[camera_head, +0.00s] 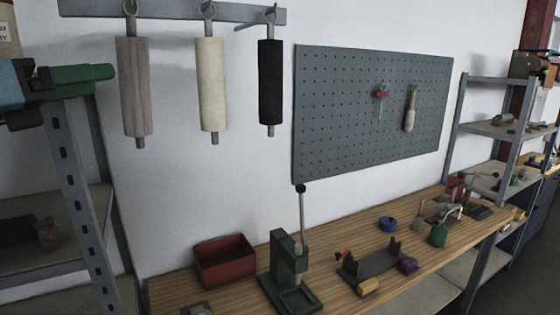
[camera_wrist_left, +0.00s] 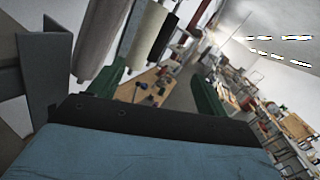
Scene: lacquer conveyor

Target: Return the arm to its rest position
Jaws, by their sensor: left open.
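My left gripper (camera_head: 92,76) is at the upper left of the head view, with a blue body, a dark mount and green fingers. It is raised in front of a grey metal shelf frame, left of the hanging rollers and well above the bench. In the left wrist view my left gripper (camera_wrist_left: 155,84) shows its two green fingers spread apart with nothing between them. It is open and empty. My right gripper is in neither view.
A brown roller (camera_head: 133,85), a cream roller (camera_head: 211,84) and a black roller (camera_head: 270,82) hang from a wall rail. Below are a red bin (camera_head: 225,262), a green press (camera_head: 284,258) and a wooden bench (camera_head: 335,285). A pegboard (camera_head: 340,120) is on the wall.

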